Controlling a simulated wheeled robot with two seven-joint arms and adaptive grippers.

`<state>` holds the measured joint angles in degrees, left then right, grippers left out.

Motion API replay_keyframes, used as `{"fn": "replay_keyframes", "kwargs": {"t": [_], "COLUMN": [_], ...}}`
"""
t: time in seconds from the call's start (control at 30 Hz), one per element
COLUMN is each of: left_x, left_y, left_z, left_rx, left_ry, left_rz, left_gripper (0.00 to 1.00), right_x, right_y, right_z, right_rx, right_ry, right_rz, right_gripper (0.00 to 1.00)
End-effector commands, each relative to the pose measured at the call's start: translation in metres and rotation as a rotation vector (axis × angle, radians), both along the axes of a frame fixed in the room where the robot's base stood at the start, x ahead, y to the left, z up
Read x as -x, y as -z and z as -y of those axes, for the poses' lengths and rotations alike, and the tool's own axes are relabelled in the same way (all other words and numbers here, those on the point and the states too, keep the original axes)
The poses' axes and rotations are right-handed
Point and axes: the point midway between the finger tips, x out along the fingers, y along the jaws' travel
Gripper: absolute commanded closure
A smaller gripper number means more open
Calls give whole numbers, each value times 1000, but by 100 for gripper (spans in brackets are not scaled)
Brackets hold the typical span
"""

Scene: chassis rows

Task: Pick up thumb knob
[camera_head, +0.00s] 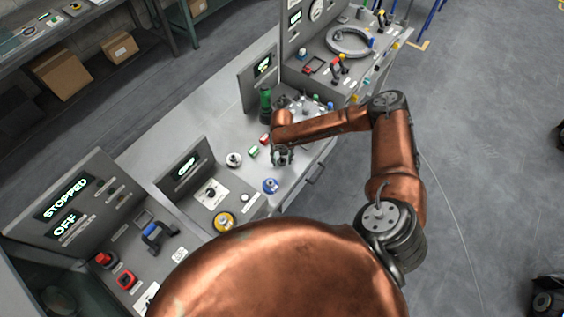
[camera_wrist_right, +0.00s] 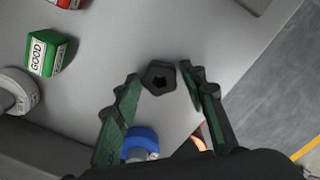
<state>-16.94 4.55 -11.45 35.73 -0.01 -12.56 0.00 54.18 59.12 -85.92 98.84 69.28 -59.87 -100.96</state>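A small black, five-sided knob with a dark hole in its middle, which looks like the thumb knob (camera_wrist_right: 158,78), sits on the grey bench top in the right wrist view. My right gripper (camera_wrist_right: 160,76) is open, with one green-and-black finger on each side of the knob. I see gaps between the knob and both fingers, and I cannot tell the height between them. In the head view my right gripper (camera_head: 282,158) points down over the bench near its front edge and hides the knob. My left gripper is not in view.
A green block marked GOOD (camera_wrist_right: 48,53) and a red block (camera_wrist_right: 70,3) lie to the left. A blue round part (camera_wrist_right: 140,141) is close to the gripper's base. A white-grey round part (camera_head: 234,160) and a dark green cylinder (camera_head: 265,104) stand nearby.

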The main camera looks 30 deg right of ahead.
Motion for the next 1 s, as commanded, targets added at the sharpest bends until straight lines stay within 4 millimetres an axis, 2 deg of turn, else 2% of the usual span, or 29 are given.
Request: {"fn": "replay_keyframes", "kwargs": {"t": [0.13,0.33,0.67,0.87,1.0], "left_x": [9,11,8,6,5], "left_y": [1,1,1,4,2], "left_z": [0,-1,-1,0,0], "left_rx": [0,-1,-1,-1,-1], "left_ry": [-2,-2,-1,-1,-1], "left_rz": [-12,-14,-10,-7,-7], "left_gripper": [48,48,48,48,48], "right_x": [0,0,-1,-1,17], "right_y": [0,0,-4,-28,-58], "right_z": [0,0,0,0,-14], "right_rx": [0,0,-1,-2,-2], "right_ry": [0,0,1,0,-6], "right_rz": [0,0,1,4,2], "right_gripper": [73,86,86,86,86]}}
